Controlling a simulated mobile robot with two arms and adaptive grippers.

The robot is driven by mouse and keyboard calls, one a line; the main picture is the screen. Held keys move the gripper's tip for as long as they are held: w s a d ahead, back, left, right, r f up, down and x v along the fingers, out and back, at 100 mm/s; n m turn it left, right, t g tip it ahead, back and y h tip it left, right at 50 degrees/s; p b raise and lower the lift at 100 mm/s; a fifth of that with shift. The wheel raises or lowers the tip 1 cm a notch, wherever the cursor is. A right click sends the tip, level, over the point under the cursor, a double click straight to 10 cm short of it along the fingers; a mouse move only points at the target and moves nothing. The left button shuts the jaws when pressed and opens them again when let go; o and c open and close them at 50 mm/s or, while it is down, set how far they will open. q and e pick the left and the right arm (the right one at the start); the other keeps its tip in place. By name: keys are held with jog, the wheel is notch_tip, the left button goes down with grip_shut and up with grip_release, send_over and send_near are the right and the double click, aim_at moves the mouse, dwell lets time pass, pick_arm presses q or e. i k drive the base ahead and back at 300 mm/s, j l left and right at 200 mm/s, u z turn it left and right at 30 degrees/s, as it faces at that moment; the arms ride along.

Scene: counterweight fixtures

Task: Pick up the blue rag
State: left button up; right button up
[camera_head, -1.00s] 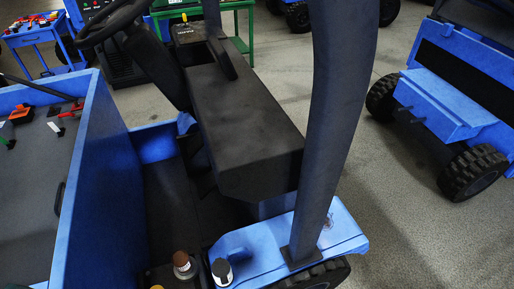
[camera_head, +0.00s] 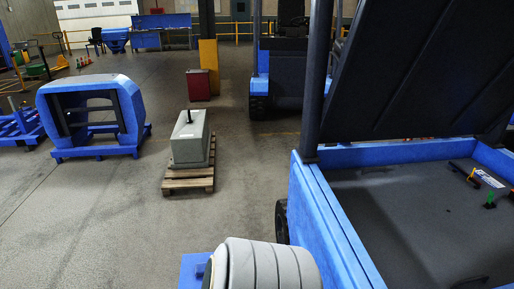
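I cannot make out a blue rag for certain in the head view.
The vehicle's blue side wall (camera_head: 325,222) stands at the right, with a raised black panel (camera_head: 395,75) above its bed. A grey ribbed object (camera_head: 268,266) is close in front. A concrete block (camera_head: 190,140) on a wooden pallet (camera_head: 188,180) and a blue frame (camera_head: 92,82) stand left. Floor between is open.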

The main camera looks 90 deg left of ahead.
aim_at(200, 269)
jog(key=u, duration=3.3)
jog(key=j+z, duration=0.1)
jog(key=z, duration=1)
jog(key=j+z, duration=0.45)
jog(key=j, duration=0.2)
jog(key=j+z, duration=0.45)
jog(key=j, duration=0.2)
jog(key=k+j+z, duration=0.15)
jog(key=j+z, duration=0.25)
jog(key=j, duration=0.2)
